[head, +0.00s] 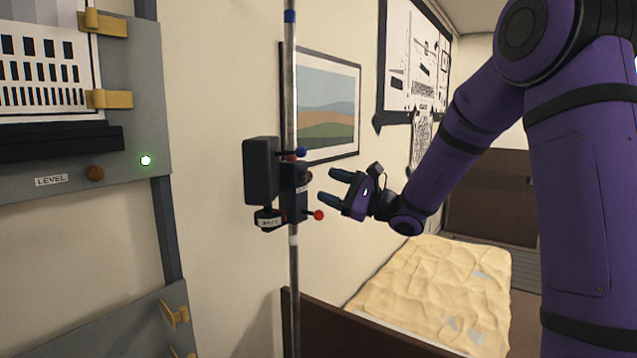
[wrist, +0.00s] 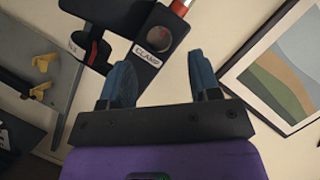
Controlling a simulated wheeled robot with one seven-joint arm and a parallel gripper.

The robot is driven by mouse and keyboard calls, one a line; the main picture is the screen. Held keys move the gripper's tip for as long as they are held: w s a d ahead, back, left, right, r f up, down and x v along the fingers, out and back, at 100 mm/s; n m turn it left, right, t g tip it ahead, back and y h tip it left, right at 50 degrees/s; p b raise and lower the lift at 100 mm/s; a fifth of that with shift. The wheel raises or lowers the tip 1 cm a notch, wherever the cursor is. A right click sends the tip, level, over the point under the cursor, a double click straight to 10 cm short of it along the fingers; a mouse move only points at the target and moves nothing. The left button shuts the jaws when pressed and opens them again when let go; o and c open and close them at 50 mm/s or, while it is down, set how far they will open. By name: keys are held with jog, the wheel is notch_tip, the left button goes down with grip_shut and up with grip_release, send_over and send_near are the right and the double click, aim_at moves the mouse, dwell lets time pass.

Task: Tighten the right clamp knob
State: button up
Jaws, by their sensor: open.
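A dark clamp block (head: 295,190) sits on a vertical metal pole (head: 294,270), with a black box (head: 261,170) on its left. A red ball knob (head: 319,215) sticks out from its lower right on a short stem. A blue ball knob (head: 300,152) sits at its top. I cannot tell which is the right clamp knob. My gripper (head: 335,187) is open and empty, just right of the clamp, its fingers pointing left. In the wrist view, the clamp block (wrist: 161,27) with its CLAMP label lies beyond the gap between my fingertips (wrist: 160,80), apart from them.
A framed landscape picture (head: 331,105) hangs on the wall behind the pole. A grey panel (head: 139,130) with yellow clips and a lit green light stands at left. A bed (head: 440,290) with a rumpled cream cover lies below right. Space between gripper and clamp looks clear.

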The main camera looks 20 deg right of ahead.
jog(key=v, duration=0.6)
jog(key=shift+s+d, duration=0.2)
jog(key=s+a+n+g+h, duration=0.3)
jog(key=s+a+n+g, duration=0.25)
jog(key=s, duration=0.35)
jog(key=s+a+n+g+h, duration=0.2)
jog(key=s+a+n+g, duration=0.3)
jog(key=s, duration=0.4)
jog(key=s+d+f+n+t+h, duration=0.1)
jog(key=s+d+n+t+h, duration=0.1)
jog(key=s+d+n+h, duration=0.4)
jog(key=s+d+h, duration=0.2)
jog(key=s+h, duration=0.3)
jog(key=s, duration=0.2)
jog(key=shift+d+t+h, duration=0.25)
jog(key=shift+t+h, duration=0.1)
jog(key=shift+h, duration=0.05)
